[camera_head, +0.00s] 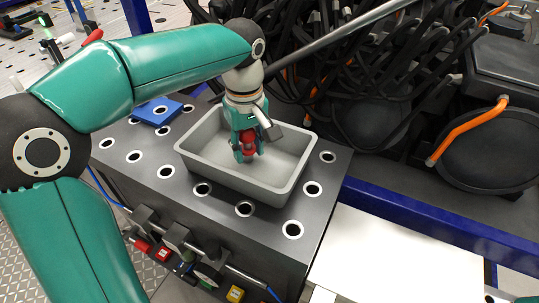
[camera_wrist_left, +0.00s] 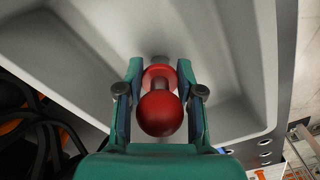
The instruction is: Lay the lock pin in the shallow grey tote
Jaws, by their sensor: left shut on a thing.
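The lock pin shows as a red piece with rounded ends (camera_wrist_left: 160,112) in the left wrist view, between the two fingers of my left gripper (camera_wrist_left: 160,95). In the head view the red pin (camera_head: 247,141) shows between the green fingers of my left gripper (camera_head: 245,150), which points down. The gripper is shut on the pin. The shallow grey tote (camera_head: 200,146) stands on the dark table, and my gripper and the pin are inside its outline, over its floor. I cannot tell whether the pin touches the floor. My right gripper is not in view.
The dark table (camera_head: 222,196) has several white-ringed holes. A blue block (camera_head: 157,111) lies behind the tote at left. Black cables and machinery (camera_head: 375,75) crowd the back right, with a blue rail (camera_head: 400,215) beside the table. A white panel (camera_head: 395,262) is at front right.

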